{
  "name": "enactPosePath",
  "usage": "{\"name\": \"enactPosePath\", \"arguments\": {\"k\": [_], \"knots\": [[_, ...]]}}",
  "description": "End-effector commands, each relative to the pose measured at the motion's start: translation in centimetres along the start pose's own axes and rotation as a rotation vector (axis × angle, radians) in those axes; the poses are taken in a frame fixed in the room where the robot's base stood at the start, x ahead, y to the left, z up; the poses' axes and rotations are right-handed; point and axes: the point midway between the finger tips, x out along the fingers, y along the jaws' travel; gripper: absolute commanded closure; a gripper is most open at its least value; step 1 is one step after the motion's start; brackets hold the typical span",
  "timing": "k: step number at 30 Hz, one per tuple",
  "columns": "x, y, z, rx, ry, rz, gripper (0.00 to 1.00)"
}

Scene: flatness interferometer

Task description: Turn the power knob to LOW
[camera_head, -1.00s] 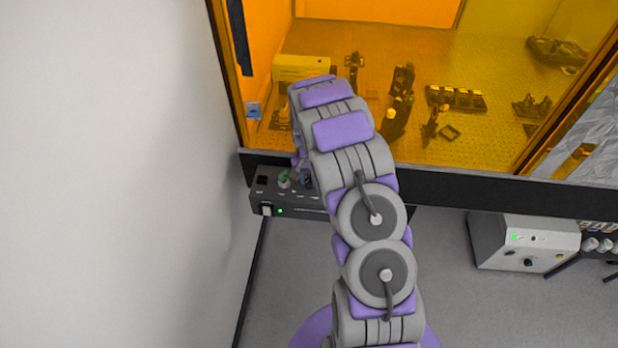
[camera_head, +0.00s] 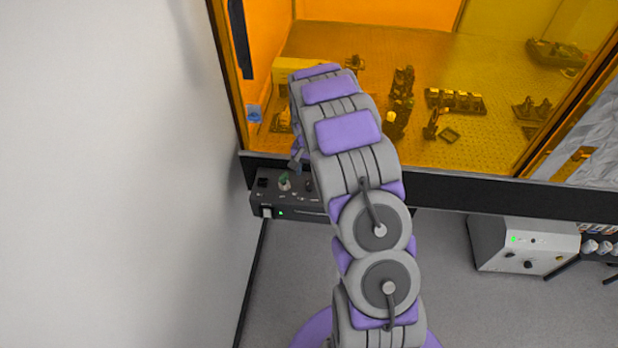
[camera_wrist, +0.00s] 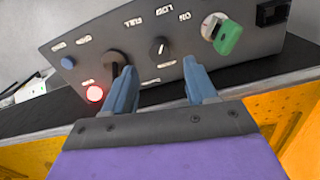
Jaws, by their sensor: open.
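The power knob (camera_wrist: 159,48) is a small black knob with a white pointer mark on the grey control box (camera_wrist: 215,62), between the printed words FULL and LOW in the wrist view. Its pointer is too small to read for certain. My gripper (camera_wrist: 160,76) is open, its two blue-grey fingers apart with nothing between them. The knob shows beyond the gap between the fingertips, and no contact is visible. In the head view the control box (camera_head: 265,200) sits below the amber enclosure; my arm hides the knob and most of my gripper.
A green key (camera_wrist: 229,38) sits in a switch right of the knob in the wrist view. Left are a dark round control (camera_wrist: 115,62), a lit red lamp (camera_wrist: 95,93) and a blue button (camera_wrist: 68,62). A white wall (camera_head: 110,170) stands close left of the box.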

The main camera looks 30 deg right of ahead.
Motion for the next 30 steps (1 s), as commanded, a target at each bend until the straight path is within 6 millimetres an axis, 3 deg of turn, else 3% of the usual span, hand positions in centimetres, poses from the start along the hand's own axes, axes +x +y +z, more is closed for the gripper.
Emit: {"name": "enactPosePath", "arguments": {"k": [9,15,21,30], "knots": [[-7.2,-0.1,-0.1,0.000,0.003,-0.001,0.43],[-10.3,-0.1,-0.2,-0.001,0.001,0.000,0.43],[-11.7,0.0,-0.1,0.000,-0.002,0.001,0.43],[-11.7,0.0,-0.1,0.000,-0.003,0.002,0.43]]}}
